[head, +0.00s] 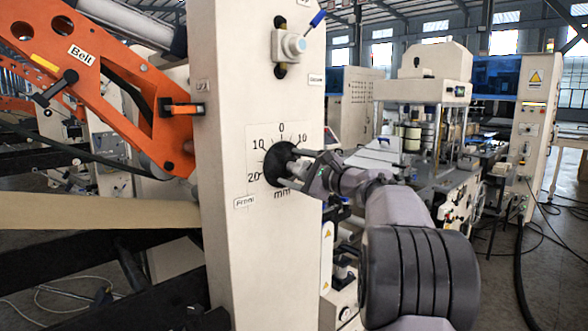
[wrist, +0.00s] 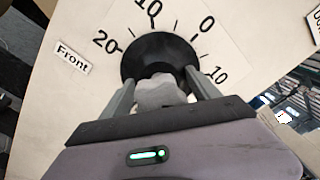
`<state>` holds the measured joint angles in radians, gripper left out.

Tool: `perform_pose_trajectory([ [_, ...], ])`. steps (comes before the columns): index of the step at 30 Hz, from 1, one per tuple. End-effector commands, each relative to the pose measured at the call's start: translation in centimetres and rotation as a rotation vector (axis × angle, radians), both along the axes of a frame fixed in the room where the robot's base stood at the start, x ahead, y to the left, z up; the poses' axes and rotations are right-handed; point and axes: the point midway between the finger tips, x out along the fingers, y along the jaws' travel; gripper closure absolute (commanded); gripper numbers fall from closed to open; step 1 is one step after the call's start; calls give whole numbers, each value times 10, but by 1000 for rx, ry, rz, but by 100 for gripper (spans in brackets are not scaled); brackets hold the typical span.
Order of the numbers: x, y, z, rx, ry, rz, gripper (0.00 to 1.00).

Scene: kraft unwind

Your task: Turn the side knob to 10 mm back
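The side knob (head: 279,163) is a round black knob on the cream machine panel, inside a white dial marked 20, 10, 0, 10 and "mm". In the wrist view the knob (wrist: 158,52) shows close up, with the "Front" label (wrist: 73,58) to its left. My gripper (head: 290,170) is at the knob from the right. In the wrist view its two fingers (wrist: 160,78) are spread apart, tips over the knob's lower left and lower right edges. A pale grey lump between them partly covers the knob. I cannot tell whether the fingers press on it. No pointer is readable.
A small valve-like fitting with a blue lever (head: 293,43) sits higher on the same panel. An orange arm marked "Belt" (head: 95,62) and a brown paper web (head: 100,211) lie to the left. Other machines (head: 435,90) stand behind on the right.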

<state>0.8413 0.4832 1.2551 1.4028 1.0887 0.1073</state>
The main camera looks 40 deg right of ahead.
Motion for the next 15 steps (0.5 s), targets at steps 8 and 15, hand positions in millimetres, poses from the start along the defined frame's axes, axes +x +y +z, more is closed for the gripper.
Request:
perform_pose_trajectory([
  [8, -12, -2, 0, 1, 0, -1, 29],
  [15, -77, -7, 2, 0, -1, -4, 29],
])
